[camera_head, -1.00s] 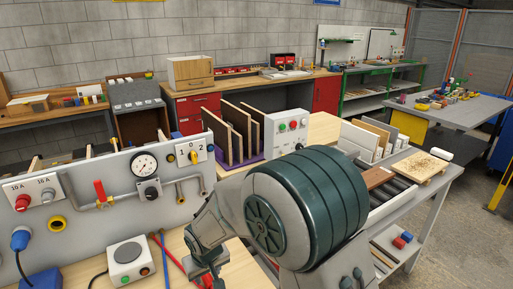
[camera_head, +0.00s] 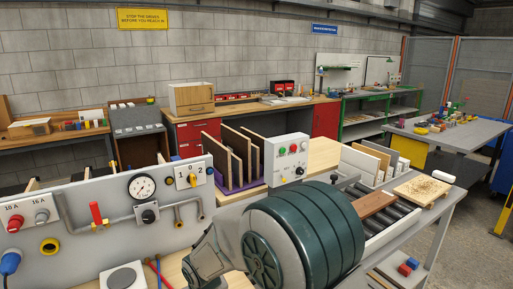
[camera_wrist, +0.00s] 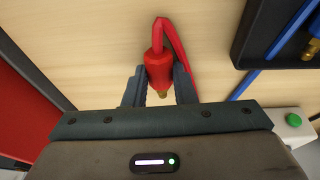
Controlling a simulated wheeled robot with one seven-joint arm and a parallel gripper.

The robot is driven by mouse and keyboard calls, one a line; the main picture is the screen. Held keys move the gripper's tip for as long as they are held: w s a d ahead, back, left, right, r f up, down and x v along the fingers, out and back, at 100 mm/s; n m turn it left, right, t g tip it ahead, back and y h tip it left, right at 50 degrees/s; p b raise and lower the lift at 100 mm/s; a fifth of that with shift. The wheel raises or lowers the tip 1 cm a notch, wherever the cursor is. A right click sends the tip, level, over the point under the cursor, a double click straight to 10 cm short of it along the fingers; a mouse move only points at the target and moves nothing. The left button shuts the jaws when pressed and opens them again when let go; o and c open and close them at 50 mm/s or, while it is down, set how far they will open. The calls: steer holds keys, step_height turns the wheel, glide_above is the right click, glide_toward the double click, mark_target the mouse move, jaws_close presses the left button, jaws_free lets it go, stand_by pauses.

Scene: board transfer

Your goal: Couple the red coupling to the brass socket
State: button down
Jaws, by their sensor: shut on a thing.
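In the wrist view, the red coupling (camera_wrist: 158,68) is between the two fingers of my gripper (camera_wrist: 160,88), which is shut on it. Its brass tip points toward the gripper body, and a red hose (camera_wrist: 172,35) loops from its far end over the pale wooden bench top. In the head view my gripper is out of sight, below the picture or behind my arm. I cannot tell which fitting is the brass socket.
In the wrist view, a dark tray (camera_wrist: 246,45) with a blue hose (camera_wrist: 285,35) and a brass-ended fitting lies at right, near a white box with a green button (camera_wrist: 294,120).

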steer(key=shift+r, duration=0.1)
steer(key=shift+r+p, duration=1.7)
steer(key=shift+r, duration=1.3)
steer(key=shift+f, duration=0.1)
